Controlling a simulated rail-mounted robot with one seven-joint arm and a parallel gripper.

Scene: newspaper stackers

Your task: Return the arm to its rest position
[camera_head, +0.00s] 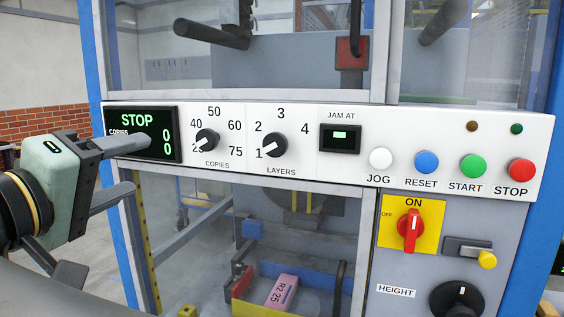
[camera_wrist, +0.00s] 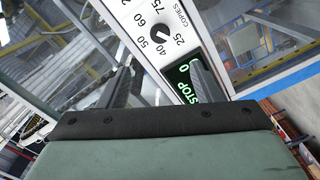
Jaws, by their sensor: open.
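My gripper (camera_head: 130,170) is at the left of the head view, in front of the left end of the white control panel. It is open, with its two fingers apart and nothing between them. The upper finger overlaps the lower part of the STOP display (camera_head: 137,121). The lower finger hangs below the panel edge. In the wrist view, my gripper (camera_wrist: 160,85) shows two spread fingers, with the display (camera_wrist: 183,85) partly behind the right one. I cannot tell whether a finger touches the panel.
The panel carries a COPIES knob (camera_head: 207,140), a LAYERS knob (camera_head: 273,146) and several buttons. A red switch (camera_head: 410,230) on yellow reads ON. A black HEIGHT knob (camera_head: 457,299) is below. Behind the lower window lies a pink bundle (camera_head: 282,292). Blue posts flank the machine.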

